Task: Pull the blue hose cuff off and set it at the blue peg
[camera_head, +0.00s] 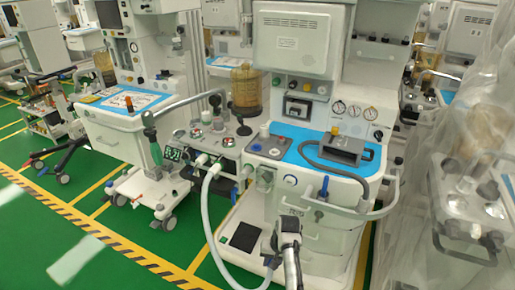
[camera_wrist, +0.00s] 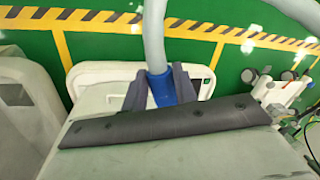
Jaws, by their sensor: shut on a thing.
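The blue hose cuff (camera_wrist: 161,88) is in the wrist view, at the end of a pale corrugated hose. My gripper (camera_wrist: 158,92) is shut on it, one dark finger on each side. In the head view my gripper (camera_head: 272,256) is low in front of the middle cart, and the cuff is hidden or too small to make out. The hose (camera_head: 206,215) hangs in a loop from the cart's left side down to my gripper. A blue upright piece (camera_head: 323,187), perhaps the blue peg, stands at the cart's front right. Another small blue piece (camera_head: 234,193) is at its left side.
The middle cart (camera_head: 345,215) has a blue top with a grey box (camera_head: 340,148) and a curved grey hose. A rail rounds its front right corner. Another cart (camera_head: 125,115) stands left. Green floor (camera_head: 110,245) is open at front left. Plastic-draped equipment (camera_head: 470,170) stands right.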

